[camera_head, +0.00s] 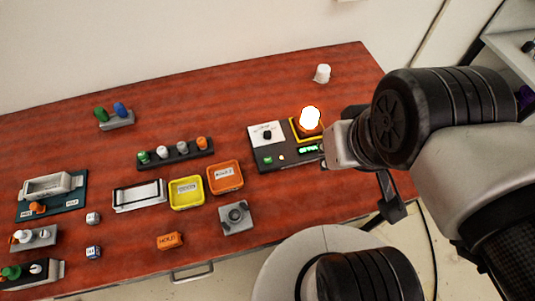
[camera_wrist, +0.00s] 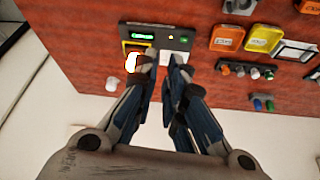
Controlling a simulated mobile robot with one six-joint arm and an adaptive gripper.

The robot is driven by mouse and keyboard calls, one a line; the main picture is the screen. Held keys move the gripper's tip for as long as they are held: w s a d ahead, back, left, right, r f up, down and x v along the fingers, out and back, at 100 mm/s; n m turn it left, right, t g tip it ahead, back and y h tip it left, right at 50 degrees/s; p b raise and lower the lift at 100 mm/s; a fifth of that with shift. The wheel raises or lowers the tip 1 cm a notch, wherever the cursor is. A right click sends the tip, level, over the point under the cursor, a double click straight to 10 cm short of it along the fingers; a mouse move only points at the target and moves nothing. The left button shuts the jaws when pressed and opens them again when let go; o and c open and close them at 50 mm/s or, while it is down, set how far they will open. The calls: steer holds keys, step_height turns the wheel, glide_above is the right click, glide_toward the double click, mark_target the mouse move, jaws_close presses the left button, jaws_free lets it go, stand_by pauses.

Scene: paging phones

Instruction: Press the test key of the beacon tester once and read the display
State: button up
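The beacon tester (camera_head: 287,163) is a dark box on the red table. A brightly glowing orange beacon (camera_head: 310,119) sits in its yellow frame. Its green display (camera_head: 308,149) is lit, but its characters are too small to read; the display also shows in the wrist view (camera_wrist: 143,36). A green key (camera_head: 267,160) and a small pale spot (camera_head: 282,157) are left of the display; I cannot read their labels. My gripper (camera_wrist: 164,60) is open and empty over the tester, with a narrow gap between the fingers. In the head view my arm hides its fingertips.
A white cylinder (camera_head: 322,73) stands behind the tester. Orange (camera_head: 225,190) and yellow (camera_head: 187,206) trays, a grey knob box (camera_head: 236,218) and a peg rack (camera_head: 176,160) lie to its left. The table between tester and back edge is mostly clear.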

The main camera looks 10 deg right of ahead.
jaws_close()
stand_by(1.1)
